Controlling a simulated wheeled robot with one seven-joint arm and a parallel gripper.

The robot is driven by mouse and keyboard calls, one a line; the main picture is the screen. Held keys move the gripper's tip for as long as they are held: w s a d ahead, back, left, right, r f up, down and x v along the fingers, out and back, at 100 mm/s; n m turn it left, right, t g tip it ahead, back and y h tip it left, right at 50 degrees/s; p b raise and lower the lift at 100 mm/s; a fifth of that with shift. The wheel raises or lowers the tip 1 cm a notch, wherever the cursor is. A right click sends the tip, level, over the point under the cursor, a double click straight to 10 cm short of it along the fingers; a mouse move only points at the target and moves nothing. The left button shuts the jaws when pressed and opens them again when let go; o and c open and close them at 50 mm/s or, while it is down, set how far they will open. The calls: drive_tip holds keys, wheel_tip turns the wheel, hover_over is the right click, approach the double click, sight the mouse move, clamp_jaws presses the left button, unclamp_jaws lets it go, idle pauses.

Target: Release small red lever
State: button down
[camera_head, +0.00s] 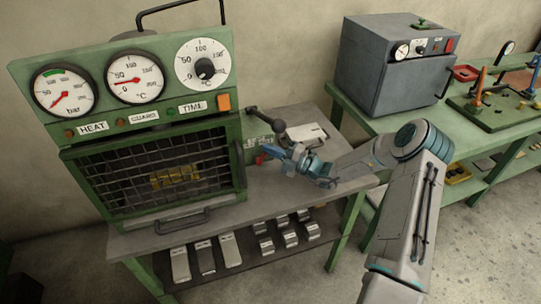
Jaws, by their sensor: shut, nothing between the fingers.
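A small red part (259,160), which looks like the small red lever, shows at the right side of the green machine (240,165), low down by the bench top. My gripper (268,150) is shut and empty, just above and to the right of the red part. I cannot tell whether the fingertips touch it. The gripper and the crowded fittings there hide part of the lever. A larger dark lever with a black knob (252,112) rises just above my gripper.
The machine has a closed mesh guard (130,180) with a handle, and three dials above. A white-topped block (306,133) sits behind my wrist. Metal blocks (204,257) lie on the shelf below. A grey oven (390,65) stands on another bench at right.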

drive_tip(key=s+d+r+b, duration=0.1)
drive_tip(key=s+d+r, duration=0.3)
drive_tip(key=d+r, duration=0.4)
drive_tip(key=d, duration=0.3)
drive_tip(key=shift+s+r, duration=0.15)
drive_tip(key=shift+r, duration=0.25)
drive_tip(key=shift+a, duration=0.1)
drive_tip(key=s+a+r+n+g+h, duration=0.1)
drive_tip(key=s+a+n+g+h, duration=0.35)
drive_tip(key=s+n, duration=0.45)
drive_tip(key=s+a+n+g+h, duration=0.4)
drive_tip(key=s+n, duration=0.3)
drive_tip(key=n, duration=0.4)
drive_tip(key=s+d+r+n+t+h, duration=0.1)
drive_tip(key=s+d+r+n+h, duration=0.2)
drive_tip(key=s+n, duration=0.5)
drive_tip(key=s+d+r+n+t+h, duration=0.1)
drive_tip(key=s+d+r+n+h, duration=0.2)
drive_tip(key=n, duration=1.2)
drive_tip(key=s+d+h, duration=0.2)
drive_tip(key=s+h, duration=0.1)
drive_tip(key=s, duration=0.2)
drive_tip(key=shift+d, duration=0.2)
